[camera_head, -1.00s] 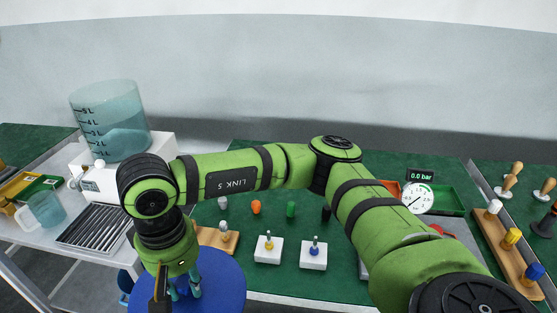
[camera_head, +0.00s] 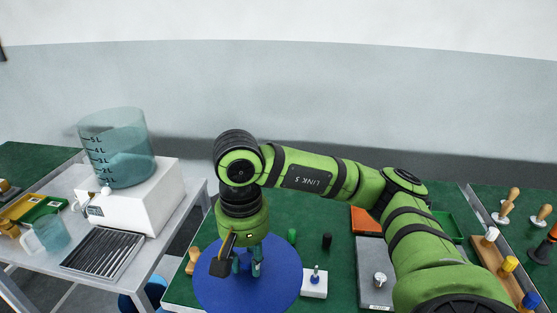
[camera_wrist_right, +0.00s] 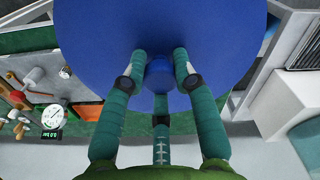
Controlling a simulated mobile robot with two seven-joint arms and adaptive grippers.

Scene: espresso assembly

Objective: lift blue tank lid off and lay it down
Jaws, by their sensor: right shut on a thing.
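The blue lid (camera_head: 212,290) is a wide round disc with a knob (camera_wrist_right: 159,74) at its centre. My right gripper (camera_head: 247,268) points down and is shut on that knob. My left gripper is not in view.
A white machine (camera_head: 130,205) carries the tank, with a drip grille (camera_head: 102,254) and a pitcher (camera_head: 52,233) nearby. On the green table are a white block (camera_head: 314,287), small cylinders and a grey plate (camera_head: 370,262). A gauge (camera_wrist_right: 53,116) shows in the wrist view.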

